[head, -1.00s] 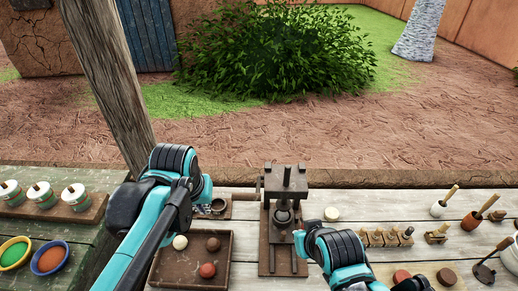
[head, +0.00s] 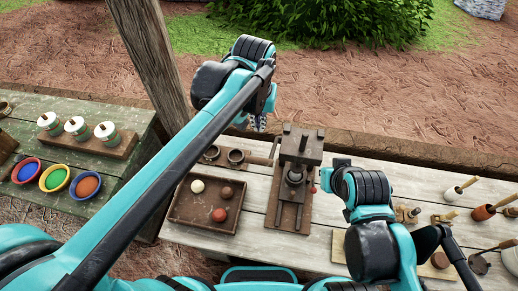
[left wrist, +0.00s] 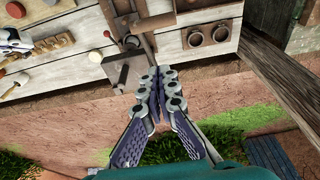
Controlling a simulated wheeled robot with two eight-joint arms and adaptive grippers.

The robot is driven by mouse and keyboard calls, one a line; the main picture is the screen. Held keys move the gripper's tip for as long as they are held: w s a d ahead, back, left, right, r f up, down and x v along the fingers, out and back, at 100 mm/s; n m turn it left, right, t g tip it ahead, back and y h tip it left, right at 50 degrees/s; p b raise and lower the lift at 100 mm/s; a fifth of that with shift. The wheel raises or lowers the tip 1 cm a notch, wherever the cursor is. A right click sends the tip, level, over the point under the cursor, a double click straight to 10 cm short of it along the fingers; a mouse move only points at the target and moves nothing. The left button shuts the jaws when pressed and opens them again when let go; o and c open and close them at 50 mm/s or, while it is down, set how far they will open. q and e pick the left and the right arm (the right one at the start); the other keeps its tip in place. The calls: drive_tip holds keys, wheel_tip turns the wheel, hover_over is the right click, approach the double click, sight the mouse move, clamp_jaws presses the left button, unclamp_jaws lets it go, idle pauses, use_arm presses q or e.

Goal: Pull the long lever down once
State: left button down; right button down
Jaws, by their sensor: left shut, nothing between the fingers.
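The dark press (head: 296,180) stands on the wooden bench. A long rod-like lever (head: 275,147) sticks out on its left side, slanting up. In the left wrist view the press (left wrist: 124,72) and the rod (left wrist: 147,42) show ahead of the fingers. My left gripper (head: 258,123) is behind and left of the press, past the bench's far edge. It is shut and empty; its fingertips (left wrist: 159,82) meet in the left wrist view, apart from the rod. My right arm is right of the press; its fingers are not clear.
A tray (head: 180,218) with several balls lies left of the press. Two round cups (head: 236,156) sit behind it. A red knob (head: 313,190) shows on the press's right. A wooden post (head: 150,55) stands beyond the bench. Paint bowls (head: 55,180) are far left.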

use_arm(q)
drive_tip(key=f, duration=1.2)
drive_tip(key=shift+s+a+f, duration=0.1)
drive_tip(key=shift+s+f, duration=0.05)
drive_tip(key=shift+s, duration=0.05)
drive_tip(key=shift+f, duration=0.1)
